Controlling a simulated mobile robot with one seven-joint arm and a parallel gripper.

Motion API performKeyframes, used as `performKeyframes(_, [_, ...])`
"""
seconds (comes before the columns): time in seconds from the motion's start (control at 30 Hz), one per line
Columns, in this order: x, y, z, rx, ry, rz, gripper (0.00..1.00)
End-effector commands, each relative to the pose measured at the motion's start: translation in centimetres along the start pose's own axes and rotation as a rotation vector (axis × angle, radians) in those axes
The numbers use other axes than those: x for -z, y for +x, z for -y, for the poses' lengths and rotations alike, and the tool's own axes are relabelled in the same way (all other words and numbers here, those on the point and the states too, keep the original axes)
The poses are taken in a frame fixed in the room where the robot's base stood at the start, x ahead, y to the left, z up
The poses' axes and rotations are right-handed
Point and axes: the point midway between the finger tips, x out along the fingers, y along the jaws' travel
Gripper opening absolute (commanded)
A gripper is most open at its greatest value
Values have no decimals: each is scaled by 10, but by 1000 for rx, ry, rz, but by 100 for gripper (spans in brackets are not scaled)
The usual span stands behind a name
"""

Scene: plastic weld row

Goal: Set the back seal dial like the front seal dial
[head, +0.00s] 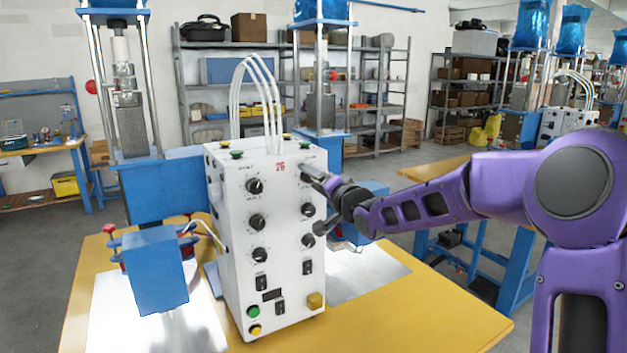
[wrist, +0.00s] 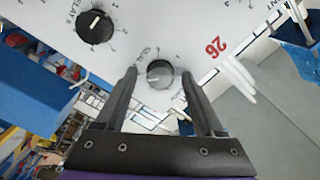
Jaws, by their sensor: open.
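The white control box (head: 252,262) carries two columns of black dials. In the wrist view, a dial (wrist: 159,73) with a partly readable "SEAL" label sits between my gripper's fingers, near the red 26. It appears to be the top right dial, largely hidden by my gripper in the head view. Its light pointer mark faces left in the wrist view. The top left dial (head: 254,185) is clear; its label is too small to read. My gripper (wrist: 159,92) is open, a finger on each side of the dial; I cannot tell whether they touch it.
A dial labelled delay (wrist: 95,27) is close by in the wrist view. Other dials, switches and a yellow button (head: 315,300) are lower on the box. White hoses (head: 262,95) rise from its top. A blue block (head: 155,272) stands left on the yellow table (head: 400,320).

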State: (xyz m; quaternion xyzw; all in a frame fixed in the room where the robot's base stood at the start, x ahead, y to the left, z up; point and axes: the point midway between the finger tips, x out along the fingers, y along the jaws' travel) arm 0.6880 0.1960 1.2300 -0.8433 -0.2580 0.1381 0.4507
Motion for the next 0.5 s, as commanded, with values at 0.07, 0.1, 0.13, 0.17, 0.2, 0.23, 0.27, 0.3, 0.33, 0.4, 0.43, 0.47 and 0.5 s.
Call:
performKeyframes(0.07, [0,0,0,0,0,0,70])
performKeyframes(0.1, [0,0,0,0,0,0,70])
performKeyframes(0.13, [0,0,0,0,0,0,70])
performKeyframes(0.17, [0,0,0,0,0,0,70])
performKeyframes(0.2, [0,0,0,0,0,0,70])
performKeyframes(0.23, [0,0,0,0,0,0,65])
performKeyframes(0.27, [0,0,0,0,0,0,60])
performKeyframes(0.3, [0,0,0,0,0,0,52])
performKeyframes(0.33, [0,0,0,0,0,0,47])
performKeyframes(0.4, [0,0,0,0,0,0,34])
performKeyframes(0.43, [0,0,0,0,0,0,29])
performKeyframes(0.47, [0,0,0,0,0,0,24])
performKeyframes(0.5, [0,0,0,0,0,0,16])
